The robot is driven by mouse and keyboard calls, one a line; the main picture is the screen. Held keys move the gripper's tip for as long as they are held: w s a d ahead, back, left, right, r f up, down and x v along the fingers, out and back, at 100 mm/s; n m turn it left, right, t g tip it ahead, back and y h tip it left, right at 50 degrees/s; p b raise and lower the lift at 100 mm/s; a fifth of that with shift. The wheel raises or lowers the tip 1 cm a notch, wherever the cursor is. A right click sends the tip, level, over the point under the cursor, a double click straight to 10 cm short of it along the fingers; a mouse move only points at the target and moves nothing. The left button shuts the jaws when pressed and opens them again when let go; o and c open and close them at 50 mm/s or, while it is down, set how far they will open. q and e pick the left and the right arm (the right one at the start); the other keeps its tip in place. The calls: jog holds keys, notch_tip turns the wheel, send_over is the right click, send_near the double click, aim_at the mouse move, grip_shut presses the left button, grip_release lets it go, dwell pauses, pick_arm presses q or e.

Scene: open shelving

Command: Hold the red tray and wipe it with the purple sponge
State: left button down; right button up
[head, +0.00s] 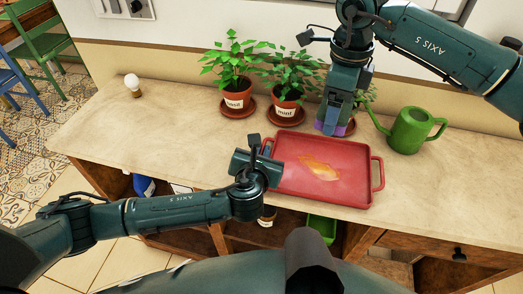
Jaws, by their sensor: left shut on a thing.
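The red tray (345,185) lies on the counter with an orange-yellow smear (320,170) on its inside. My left gripper (266,152) is shut on the tray's left side, at its handle; my own wrist hides part of the grip. My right gripper (334,118) points down at the tray's back edge and is shut on the purple sponge (341,130). Only a little of the sponge shows below the fingers. I cannot tell whether it touches the tray; it is apart from the smear.
Potted basil (235,100) and mint (286,106) stand on saucers behind the tray. A green watering can (408,131) stands to the right. A light bulb (133,84) is far left. The counter (160,130) is clear at left.

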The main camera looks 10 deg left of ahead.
jog(key=shift+f, duration=0.1)
dwell(0.5)
jog(key=f+m, duration=0.1)
jog(key=m, duration=0.1)
jog(key=f+m, duration=0.1)
jog(key=m, duration=0.1)
notch_tip(320, 180, down, 2)
jog(key=m, duration=0.4)
jog(key=shift+m, duration=0.3)
jog(key=shift+f, duration=2.5)
